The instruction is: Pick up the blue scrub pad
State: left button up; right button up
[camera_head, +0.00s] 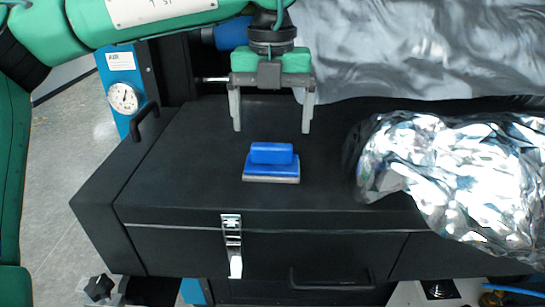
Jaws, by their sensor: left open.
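The blue scrub pad (271,163) lies on the flat top of a black case, with a raised blue grip on a wider blue base and a pale edge at its bottom. My left gripper (271,128) is open, with its two grey fingers pointing down just behind the pad in the picture. The fingers stand wider apart than the pad's grip and nothing is between them. I cannot tell their exact height above the case. My right gripper is not in view.
The black case (180,190) has a silver latch (232,245) and a front handle. Crumpled silver foil (455,180) lies on its right side, and a grey sheet (410,45) hangs behind. A round gauge (123,98) is at the left. The case top left of the pad is clear.

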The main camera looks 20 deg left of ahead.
aim_at(271, 144)
pick_arm(q)
jog(key=shift+d+f, duration=0.1)
jog(key=shift+f, duration=0.45)
jog(key=f+p, duration=0.2)
jog(key=f, duration=0.2)
jog(key=shift+s+p, duration=0.2)
jog(key=shift+p, duration=0.1)
jog(key=shift+f, duration=0.55)
jog(key=c, duration=0.7)
jog(key=shift+o, duration=0.2)
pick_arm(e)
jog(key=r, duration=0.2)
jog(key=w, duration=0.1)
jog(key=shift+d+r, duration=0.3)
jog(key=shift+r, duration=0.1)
